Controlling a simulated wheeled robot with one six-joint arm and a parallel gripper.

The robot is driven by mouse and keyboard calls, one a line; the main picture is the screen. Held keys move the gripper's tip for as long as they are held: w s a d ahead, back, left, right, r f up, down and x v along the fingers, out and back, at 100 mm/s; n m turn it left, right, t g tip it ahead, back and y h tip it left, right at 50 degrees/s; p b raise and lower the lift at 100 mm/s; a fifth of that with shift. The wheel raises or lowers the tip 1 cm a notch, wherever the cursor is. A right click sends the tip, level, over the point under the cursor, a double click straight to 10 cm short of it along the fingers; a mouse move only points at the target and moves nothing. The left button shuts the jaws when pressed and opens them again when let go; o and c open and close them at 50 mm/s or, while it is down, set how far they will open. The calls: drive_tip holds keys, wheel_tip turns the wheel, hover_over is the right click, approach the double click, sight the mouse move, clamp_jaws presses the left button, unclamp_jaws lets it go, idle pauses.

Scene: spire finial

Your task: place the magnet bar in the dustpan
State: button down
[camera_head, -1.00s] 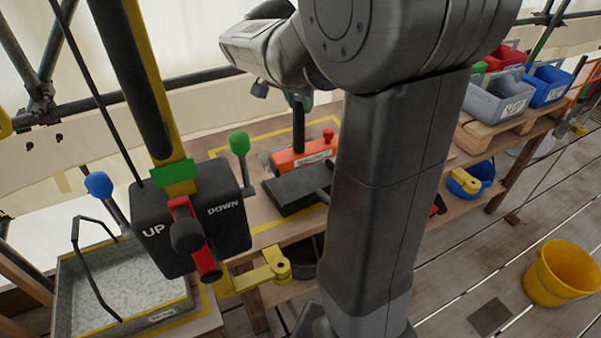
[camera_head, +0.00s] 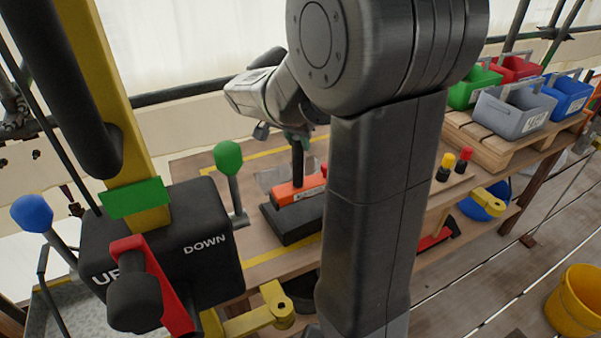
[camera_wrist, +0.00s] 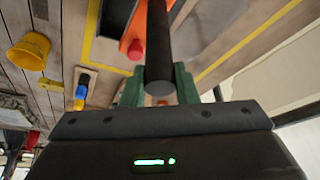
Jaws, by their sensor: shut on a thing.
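The magnet bar (camera_head: 296,189) is an orange bar with a label and an upright black handle. My gripper (camera_head: 298,137) has its green fingers around the top of this handle. The wrist view shows the black handle between the fingers (camera_wrist: 158,85), with the orange bar (camera_wrist: 134,28) and its red knob (camera_wrist: 137,50) beyond. In the head view the bar overlaps a black slab (camera_head: 290,228); I cannot tell whether they touch. A flat grey metal piece (camera_head: 270,178) behind the bar may be the dustpan; the wrist view shows it too (camera_wrist: 205,27).
A black UP/DOWN lever box (camera_head: 170,250) stands front left, with a green-knobbed lever (camera_head: 229,160) beside it. A yellow bracket (camera_head: 262,315) juts from the bench edge. Bins (camera_head: 515,108) stand on a pallet at right. A yellow bucket (camera_head: 578,302) stands on the floor.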

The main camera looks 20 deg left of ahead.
sight(298, 158)
drive_tip(key=shift+f, duration=2.8)
drive_tip(key=shift+f, duration=0.2)
drive_tip(key=c, duration=1.1)
unclamp_jaws()
drive_tip(key=shift+r, duration=0.1)
drive_tip(key=v, duration=1.2)
drive_tip(key=shift+r, duration=0.1)
drive_tip(key=shift+c, duration=0.2)
